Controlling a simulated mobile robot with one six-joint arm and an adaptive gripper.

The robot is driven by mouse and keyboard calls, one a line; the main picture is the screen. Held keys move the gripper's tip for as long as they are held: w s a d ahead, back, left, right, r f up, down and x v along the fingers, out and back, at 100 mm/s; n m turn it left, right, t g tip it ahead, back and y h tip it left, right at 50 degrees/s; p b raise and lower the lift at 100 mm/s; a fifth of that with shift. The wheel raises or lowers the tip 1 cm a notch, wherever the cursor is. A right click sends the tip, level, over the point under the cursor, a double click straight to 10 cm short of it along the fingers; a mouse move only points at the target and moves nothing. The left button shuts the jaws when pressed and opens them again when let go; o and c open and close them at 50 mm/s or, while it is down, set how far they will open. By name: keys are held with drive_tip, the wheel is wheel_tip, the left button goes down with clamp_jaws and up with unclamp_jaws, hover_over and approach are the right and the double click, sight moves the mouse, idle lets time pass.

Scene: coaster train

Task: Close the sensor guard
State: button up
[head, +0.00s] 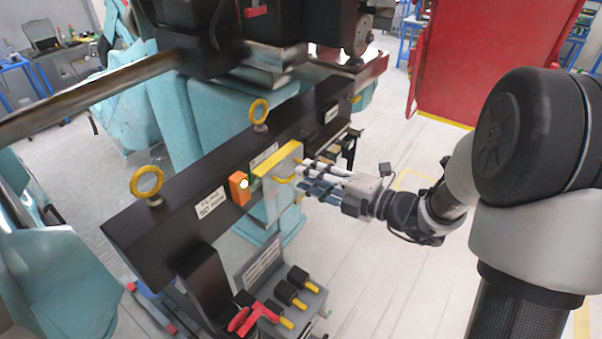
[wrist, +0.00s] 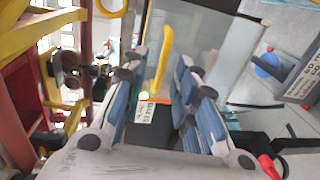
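The sensor guard (head: 272,194) is a grey plate with a yellow top edge and a yellow handle (head: 284,180), on the front of a black beam. An orange sensor block (head: 238,188) with a glowing light shows uncovered just left of it. My gripper (head: 300,174) is at the guard's right side, fingers pointing at the handle. In the wrist view the gripper (wrist: 161,66) is open, with the yellow handle (wrist: 163,58) between its finger lines, near the tips. The guard plate (wrist: 205,48) extends to the right there. I cannot tell whether a finger touches the handle.
The black beam (head: 170,226) carries yellow lifting rings (head: 147,182) and labels. Below it is a grey holder (head: 297,299) with black-and-yellow tools and a red clamp (head: 243,319). A red panel (head: 492,62) stands at the back right. The floor right of the beam is clear.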

drive_tip(key=v, duration=0.9)
drive_tip(key=shift+r, duration=0.1)
drive_tip(key=s+a+f+n+g+h+b, duration=0.2)
drive_tip(key=s+a+f+n+g+b, duration=0.3)
drive_tip(key=s+n, duration=0.5)
drive_tip(key=s+a+f+n+g+h+b, duration=0.2)
drive_tip(key=s+a+f+n+g+b, duration=0.35)
drive_tip(key=n, duration=0.75)
drive_tip(key=s+d+f+n+t+h+b, duration=0.2)
drive_tip(key=s+d+f+n+h+b, duration=0.1)
drive_tip(key=n, duration=0.7)
drive_tip(key=s+d+f+n+t+h+b, duration=0.2)
drive_tip(key=s+d+f+n+h+b, duration=0.2)
drive_tip(key=d+n, duration=0.6)
wheel_tip(320, 180, down, 2)
drive_tip(key=h+b, duration=0.2)
drive_tip(key=b, duration=0.1)
drive_tip(key=shift+t, duration=0.35)
